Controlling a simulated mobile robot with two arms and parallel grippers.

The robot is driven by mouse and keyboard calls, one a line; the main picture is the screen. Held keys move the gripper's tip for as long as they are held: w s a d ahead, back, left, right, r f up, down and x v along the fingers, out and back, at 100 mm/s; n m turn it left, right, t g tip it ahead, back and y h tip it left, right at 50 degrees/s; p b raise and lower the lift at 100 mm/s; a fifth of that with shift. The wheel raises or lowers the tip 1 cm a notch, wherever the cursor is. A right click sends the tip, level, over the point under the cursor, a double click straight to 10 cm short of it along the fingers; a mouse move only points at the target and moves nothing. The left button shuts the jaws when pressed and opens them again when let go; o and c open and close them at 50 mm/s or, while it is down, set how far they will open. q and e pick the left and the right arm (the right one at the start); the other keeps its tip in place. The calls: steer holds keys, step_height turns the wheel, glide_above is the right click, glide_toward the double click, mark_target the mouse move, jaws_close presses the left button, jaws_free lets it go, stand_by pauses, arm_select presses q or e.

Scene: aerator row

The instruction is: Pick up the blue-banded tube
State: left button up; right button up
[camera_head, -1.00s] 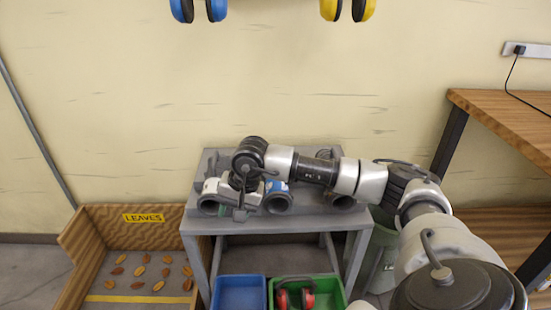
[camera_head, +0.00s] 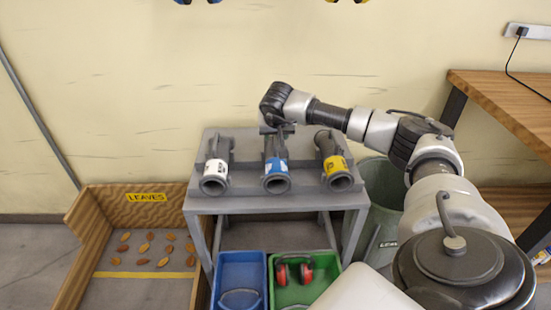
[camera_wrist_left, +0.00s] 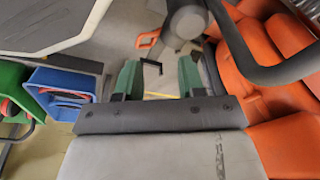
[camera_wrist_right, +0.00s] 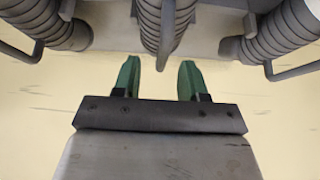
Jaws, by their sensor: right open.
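The blue-banded tube (camera_head: 277,170) lies in the middle of three grey tubes on the grey stand (camera_head: 240,205), its open end toward me. My right gripper is open and empty; its wrist is above the tube's far end in the head view, hiding part of it. In the right wrist view, the middle ribbed tube (camera_wrist_right: 165,25) lies ahead of the gap between the green fingertips (camera_wrist_right: 159,66), apart from them; its band is not visible there. My left gripper (camera_wrist_left: 158,75) is open and empty in the left wrist view, away from the tubes.
A white-banded tube (camera_head: 215,170) lies to the left and a yellow-banded tube (camera_head: 335,165) to the right, both close by. Below are a blue bin (camera_head: 240,262) and a green bin (camera_head: 322,263) holding red earmuffs (camera_head: 294,268). A leaf box (camera_head: 88,215) stands left.

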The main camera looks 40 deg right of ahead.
mark_target(275, 137)
steer(key=x, duration=0.3)
steer(key=shift+w+f, duration=0.1)
steer(key=shift+f, duration=0.15)
jaws_close()
steer(key=shift+r, duration=0.1)
